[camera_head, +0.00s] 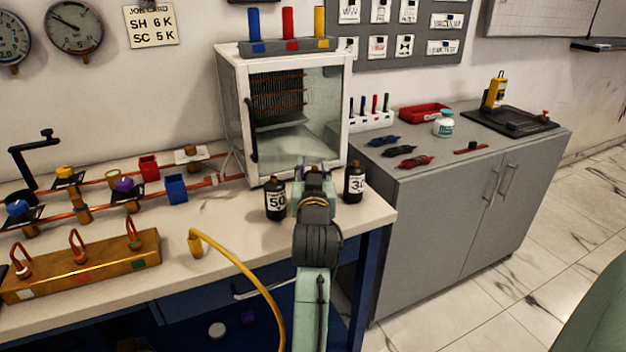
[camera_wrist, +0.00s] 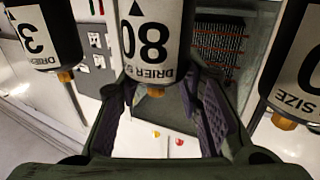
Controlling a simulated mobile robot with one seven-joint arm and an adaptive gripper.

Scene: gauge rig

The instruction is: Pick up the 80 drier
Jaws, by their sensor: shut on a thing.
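The 80 drier (camera_wrist: 152,40), a black canister with a white label and a brass end, is between the two fingers of my gripper (camera_wrist: 158,105) in the wrist view. The fingers are shut on it. Its label appears upside down there. In the head view my gripper (camera_head: 313,175) is at the bench's front right corner and hides the 80 drier. The 50 drier (camera_head: 275,200) stands just left of my gripper, and the 30 drier (camera_head: 354,184) stands just right. Both also show in the wrist view, the 30 at left (camera_wrist: 40,35) and the 50 at right (camera_wrist: 297,65).
A glass-fronted cabinet (camera_head: 236,115) stands close behind the driers. A grey cabinet (camera_head: 440,220) with tools on top stands at right.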

